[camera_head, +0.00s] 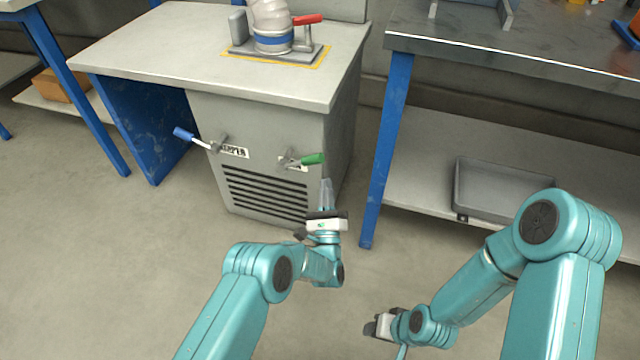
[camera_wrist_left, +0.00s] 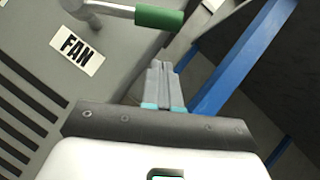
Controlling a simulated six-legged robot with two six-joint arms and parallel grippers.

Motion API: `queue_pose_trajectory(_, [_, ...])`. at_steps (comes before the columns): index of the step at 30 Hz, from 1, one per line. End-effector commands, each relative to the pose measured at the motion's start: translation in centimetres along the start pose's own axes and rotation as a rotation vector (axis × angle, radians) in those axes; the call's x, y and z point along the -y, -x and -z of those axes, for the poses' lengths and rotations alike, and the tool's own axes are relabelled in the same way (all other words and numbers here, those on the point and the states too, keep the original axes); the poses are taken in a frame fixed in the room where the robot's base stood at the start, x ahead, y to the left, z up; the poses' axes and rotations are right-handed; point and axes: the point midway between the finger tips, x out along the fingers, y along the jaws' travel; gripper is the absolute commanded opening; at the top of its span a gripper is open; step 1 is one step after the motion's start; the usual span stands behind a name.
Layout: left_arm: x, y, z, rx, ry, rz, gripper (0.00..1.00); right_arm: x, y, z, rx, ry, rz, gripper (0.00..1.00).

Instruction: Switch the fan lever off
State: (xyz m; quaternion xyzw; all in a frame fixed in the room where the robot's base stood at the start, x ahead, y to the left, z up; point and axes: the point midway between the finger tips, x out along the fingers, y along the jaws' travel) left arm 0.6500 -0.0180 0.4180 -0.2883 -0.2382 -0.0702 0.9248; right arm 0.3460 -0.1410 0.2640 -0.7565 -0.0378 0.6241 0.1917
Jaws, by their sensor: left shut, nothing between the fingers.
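The fan lever (camera_head: 312,159) has a green handle and sits on the right of the grey cabinet front (camera_head: 260,122). Its handle points right. In the left wrist view the green handle (camera_wrist_left: 160,18) is at the top, beside a FAN label (camera_wrist_left: 77,52). My left gripper (camera_head: 327,184) is shut and empty, just below the tip of the green handle.
A blue-handled lever (camera_head: 190,137) with a damper label is on the cabinet's left. Vent slots (camera_head: 265,192) lie below. A red-handled valve (camera_head: 305,20) is on the bench top. A blue table leg (camera_head: 385,150) and a shelf with a grey tray (camera_head: 500,187) stand right.

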Motion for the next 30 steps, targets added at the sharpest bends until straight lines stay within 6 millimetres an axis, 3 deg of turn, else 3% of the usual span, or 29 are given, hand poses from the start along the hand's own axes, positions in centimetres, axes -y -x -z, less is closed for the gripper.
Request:
queue_pose_trajectory(9, [0.0,-2.5,-2.6,-0.001,0.000,0.000,0.00,-0.3,-0.9,0.5,-0.019,0.005,0.001,0.43])
queue_pose_trajectory(23, [0.0,-2.7,-2.9,-0.001,0.005,-0.003,0.00,-0.2,-0.8,0.5,-0.020,0.005,0.001,0.43])
queue_pose_trajectory(30, [-0.3,-3.1,-3.9,-0.001,0.067,-0.046,0.00,0.1,0.4,0.0,0.001,0.000,0.000,0.43])
